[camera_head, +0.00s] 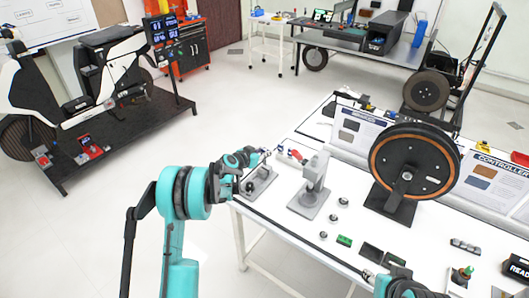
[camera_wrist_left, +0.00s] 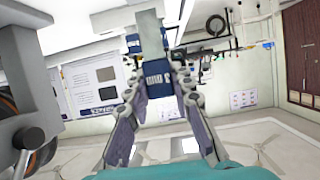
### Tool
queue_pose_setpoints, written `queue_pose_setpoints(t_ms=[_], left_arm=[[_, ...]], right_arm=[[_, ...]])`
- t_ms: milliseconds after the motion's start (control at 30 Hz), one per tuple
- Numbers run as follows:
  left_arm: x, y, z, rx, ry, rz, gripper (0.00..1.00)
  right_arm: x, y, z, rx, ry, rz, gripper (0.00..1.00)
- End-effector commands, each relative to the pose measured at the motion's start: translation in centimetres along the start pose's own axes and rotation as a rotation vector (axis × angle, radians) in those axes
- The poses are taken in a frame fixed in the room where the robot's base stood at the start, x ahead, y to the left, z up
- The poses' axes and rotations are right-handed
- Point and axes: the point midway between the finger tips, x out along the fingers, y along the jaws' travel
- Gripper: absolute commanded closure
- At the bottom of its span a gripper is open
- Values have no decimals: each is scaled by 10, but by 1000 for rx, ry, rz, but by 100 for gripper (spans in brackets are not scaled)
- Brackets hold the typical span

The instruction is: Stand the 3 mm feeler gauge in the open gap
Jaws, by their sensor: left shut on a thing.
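My left gripper (camera_head: 262,155) is at the table's left edge, above a small grey fixture (camera_head: 259,181). In the left wrist view, the left gripper's fingers (camera_wrist_left: 159,84) are closed on a blue block with white marks, which I take to be the feeler gauge (camera_wrist_left: 158,88). A grey flat part extends beyond the block, away from the wrist. The gauge's thickness mark is not readable. A taller grey stand (camera_head: 314,182) is to the right of the gripper. The open gap cannot be made out. My right gripper (camera_head: 371,277) is at the bottom edge, its fingers unclear.
Several small round parts (camera_head: 343,202) and a green block (camera_head: 344,240) lie on the white table (camera_head: 290,218). A wheel on a stand (camera_head: 410,178) and information boards (camera_head: 360,138) stand behind. A grey part with a dark knob (camera_wrist_left: 36,140) is at the wrist view's left.

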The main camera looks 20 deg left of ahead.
Motion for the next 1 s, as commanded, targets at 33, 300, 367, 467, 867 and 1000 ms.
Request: queue_pose_setpoints(t_ms=[33, 300, 367, 467, 867, 1000], left_arm=[[1, 0, 3, 0, 0, 0, 100], [4, 0, 10, 0, 0, 0, 100], [5, 0, 12, 0, 0, 0, 100], [6, 0, 15, 0, 0, 0, 100], [11, 0, 27, 0, 0, 0, 100], [13, 0, 31, 0, 0, 0, 100]], right_arm=[[2, 0, 2, 0, 0, 0, 60], [8, 0, 6, 0, 0, 0, 60], [9, 0, 6, 0, 0, 0, 60], [11, 0, 8, 0, 0, 0, 60], [20, 0, 14, 0, 0, 0, 60], [22, 0, 16, 0, 0, 0, 60]])
